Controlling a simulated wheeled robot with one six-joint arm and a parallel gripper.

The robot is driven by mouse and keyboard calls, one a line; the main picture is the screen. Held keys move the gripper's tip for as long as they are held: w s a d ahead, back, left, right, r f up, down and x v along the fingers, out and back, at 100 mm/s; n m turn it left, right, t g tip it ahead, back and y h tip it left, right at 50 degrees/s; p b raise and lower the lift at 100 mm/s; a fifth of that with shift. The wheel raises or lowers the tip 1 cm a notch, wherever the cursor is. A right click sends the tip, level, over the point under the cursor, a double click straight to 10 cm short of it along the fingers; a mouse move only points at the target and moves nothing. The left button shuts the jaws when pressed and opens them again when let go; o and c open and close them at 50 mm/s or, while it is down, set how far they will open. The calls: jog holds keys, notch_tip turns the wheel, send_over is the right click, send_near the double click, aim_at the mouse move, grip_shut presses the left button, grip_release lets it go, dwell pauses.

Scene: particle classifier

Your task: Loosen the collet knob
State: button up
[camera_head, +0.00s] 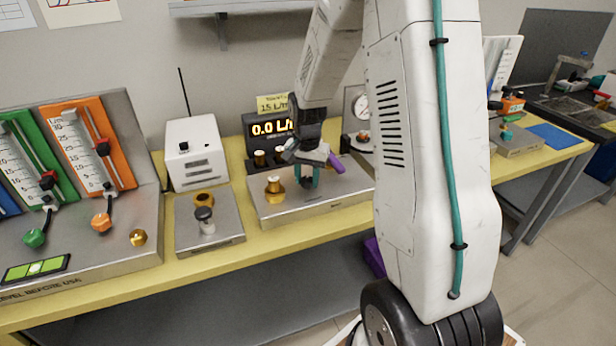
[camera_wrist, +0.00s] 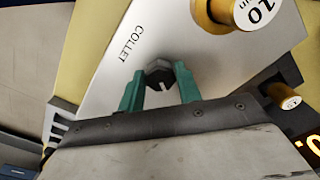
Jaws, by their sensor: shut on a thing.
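The collet knob (camera_wrist: 159,73) is a small black faceted knob with a pale mark on it. It sits on a light metal plate beside the printed word COLLET in the wrist view. My gripper (camera_wrist: 158,82) has teal fingers, one on each side of the knob, and is shut on it. In the head view my gripper (camera_head: 317,178) reaches down to the plate, and the dark knob (camera_head: 306,183) shows only in part between the fingers.
Behind are a display reading 0.0 (camera_head: 272,128) and a round gauge (camera_head: 361,106). A grey valve block (camera_head: 225,236) and flow meters (camera_head: 88,148) stand to the left.

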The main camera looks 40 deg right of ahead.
jog(key=n, duration=0.6)
jog(key=shift+s+f, duration=0.1)
jog(key=shift+s, duration=0.05)
jog(key=n, duration=0.5)
jog(key=shift+n, duration=0.4)
jog(key=n, duration=0.5)
jog(key=shift+s+d+n, duration=0.1)
jog(key=shift+n, duration=0.2)
jog(key=n, duration=0.5)
jog(key=shift+n, duration=0.3)
jog(key=o, duration=1)
jog(key=shift+d, duration=0.1)
